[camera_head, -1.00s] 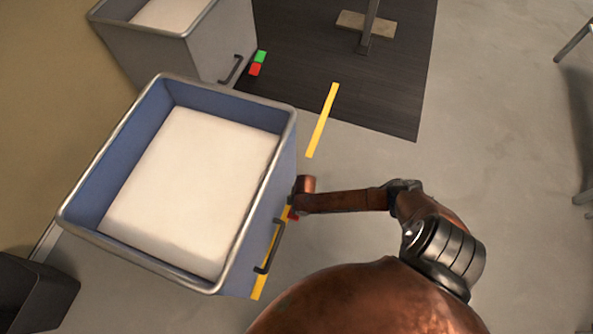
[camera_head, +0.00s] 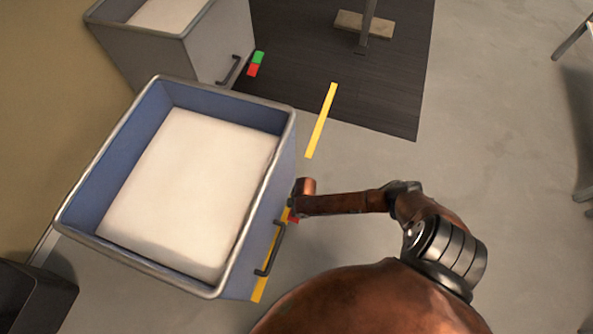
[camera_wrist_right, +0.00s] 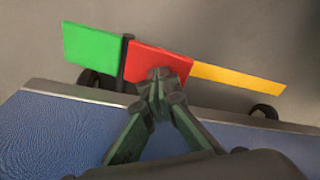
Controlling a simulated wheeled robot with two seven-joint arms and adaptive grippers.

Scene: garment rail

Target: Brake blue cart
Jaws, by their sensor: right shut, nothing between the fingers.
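The blue cart (camera_head: 270,225) stands left of centre in the head view, with a white load inside and a dark handle (camera_head: 272,250) on its right side. Low on that side a red pad (camera_head: 293,219) shows just below my right gripper (camera_head: 294,204). In the right wrist view the red pad (camera_wrist_right: 145,58) and a green pad (camera_wrist_right: 92,47) sit side by side beyond the cart's edge, with a dark post between them. My right gripper (camera_wrist_right: 157,80) is shut and empty, its tips over the red pad; I cannot tell whether they touch. My left gripper is out of view.
A grey cart (camera_head: 215,50) stands behind, with green and red pads (camera_head: 256,64) at its side. Yellow floor tape (camera_head: 321,120) runs beside the blue cart. A dark mat (camera_head: 400,95) with a rail foot (camera_head: 363,25) lies beyond. The floor at right is mostly clear.

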